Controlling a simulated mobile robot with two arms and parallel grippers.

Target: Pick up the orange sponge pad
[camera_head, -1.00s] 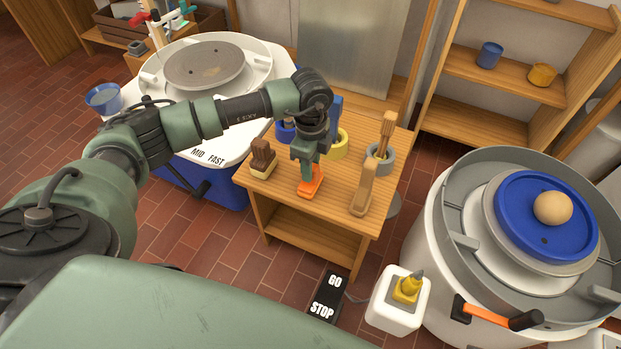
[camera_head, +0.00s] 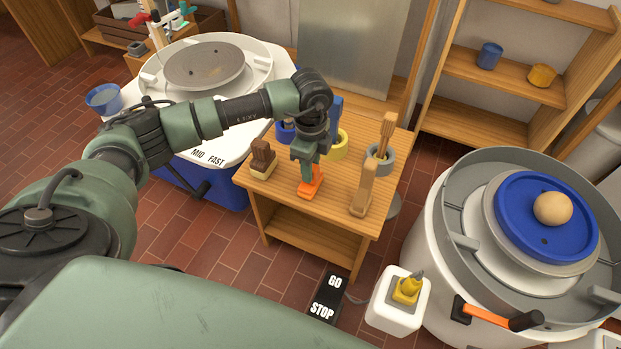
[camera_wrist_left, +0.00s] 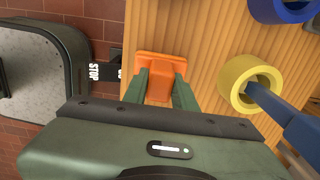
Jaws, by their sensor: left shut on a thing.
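The orange sponge pad (camera_head: 311,187) is on the wooden table (camera_head: 331,220), near its front edge. It has a flat base and an upright part that my gripper covers in the head view. My left gripper (camera_head: 307,172) points down over it. In the left wrist view the two green fingers of the gripper (camera_wrist_left: 160,88) are closed on either side of the upright part of the orange sponge pad (camera_wrist_left: 160,67). The pad's base seems to be at the tabletop; I cannot tell if there is a gap. My right gripper is not in view.
A brown-topped block (camera_head: 262,160) stands left of the pad, and a wooden-handled tool (camera_head: 364,190) right. Behind are a yellow ring-shaped holder (camera_head: 339,147) and a grey one (camera_head: 379,160). A pottery wheel (camera_head: 204,64) flanks the table's left; another wheel (camera_head: 545,215) stands right.

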